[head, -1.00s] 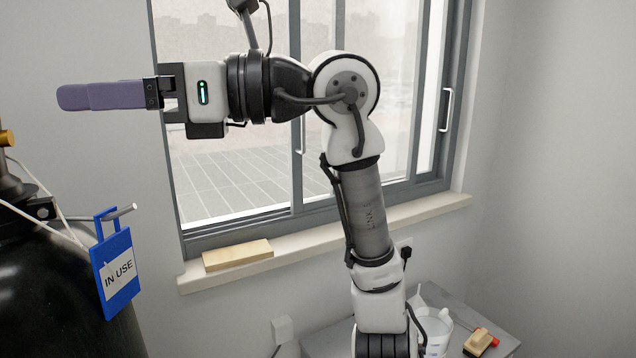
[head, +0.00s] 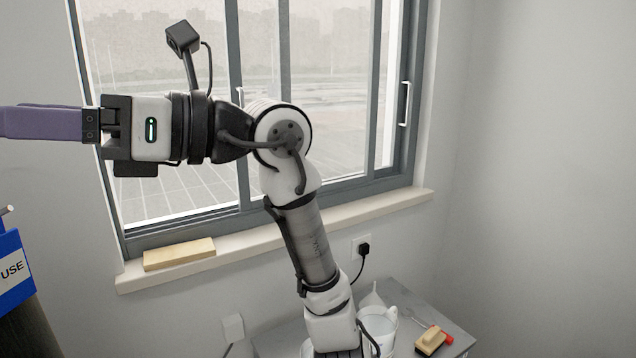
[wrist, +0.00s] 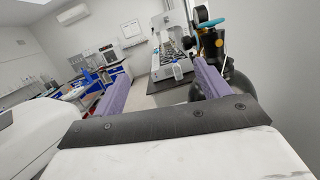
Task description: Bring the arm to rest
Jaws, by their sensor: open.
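My arm rises from the lower middle of the head view, bends at a round joint and reaches left in front of the window. My gripper (head: 45,123) points to the left, with its purple fingers running to the picture's left edge. In the wrist view my gripper (wrist: 160,85) shows both purple fingers spread wide apart, with nothing between them. It touches nothing that I can see. The fingertips are cut off in the head view.
A dark gas cylinder (head: 30,325) with a blue tag (head: 14,270) stands at lower left. A wooden block (head: 180,254) lies on the window sill (head: 330,222). A small table (head: 410,295) holds a white container (head: 380,328) and a brush (head: 432,341). The right wall side is clear.

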